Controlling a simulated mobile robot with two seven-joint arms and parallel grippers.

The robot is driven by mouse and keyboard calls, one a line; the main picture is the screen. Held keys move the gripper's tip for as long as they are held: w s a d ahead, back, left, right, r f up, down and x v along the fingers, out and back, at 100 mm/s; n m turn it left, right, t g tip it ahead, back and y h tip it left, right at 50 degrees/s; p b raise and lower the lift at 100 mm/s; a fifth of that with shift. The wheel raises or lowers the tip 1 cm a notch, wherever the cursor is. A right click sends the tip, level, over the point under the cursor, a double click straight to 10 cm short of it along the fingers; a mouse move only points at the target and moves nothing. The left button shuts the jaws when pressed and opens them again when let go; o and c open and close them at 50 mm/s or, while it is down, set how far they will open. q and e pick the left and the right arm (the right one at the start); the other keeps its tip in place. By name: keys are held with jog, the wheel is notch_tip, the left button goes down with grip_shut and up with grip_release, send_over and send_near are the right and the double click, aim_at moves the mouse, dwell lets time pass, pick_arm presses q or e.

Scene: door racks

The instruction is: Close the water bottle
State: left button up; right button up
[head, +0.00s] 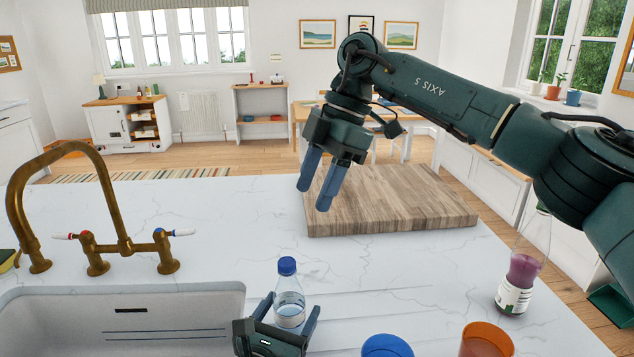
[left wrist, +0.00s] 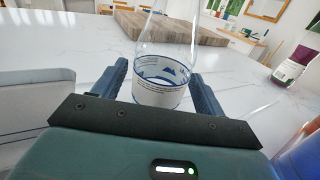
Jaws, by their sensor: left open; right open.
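The water bottle (head: 290,309) is clear, with a white and blue label, and stands upright on the marble counter right of the sink. A blue cap (head: 287,266) sits at its top; whether it is fully tightened cannot be told. My left gripper (head: 293,303) is open, with one finger on each side of the bottle's lower part. The left wrist view shows the bottle (left wrist: 163,75) between the fingers, its top out of frame. My right gripper (head: 313,197) is open and empty, pointing down above the counter, beyond the bottle and near the cutting board's left edge.
A wooden cutting board (head: 400,205) lies behind the bottle. A purple-filled bottle (head: 518,275) stands at the right. A blue cup (head: 387,346) and an orange cup (head: 487,340) are at the front. The sink (head: 120,310) and brass tap (head: 110,190) are left.

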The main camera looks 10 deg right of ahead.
pick_arm(q)
jog(key=shift+s, duration=0.1)
jog(key=b+v, duration=0.1)
jog(key=v, duration=1.1)
jog(key=shift+f, duration=0.1)
jog(key=shift+s+a+b, duration=0.25)
jog(key=shift+s+b, duration=0.05)
jog(key=shift+s, duration=0.15)
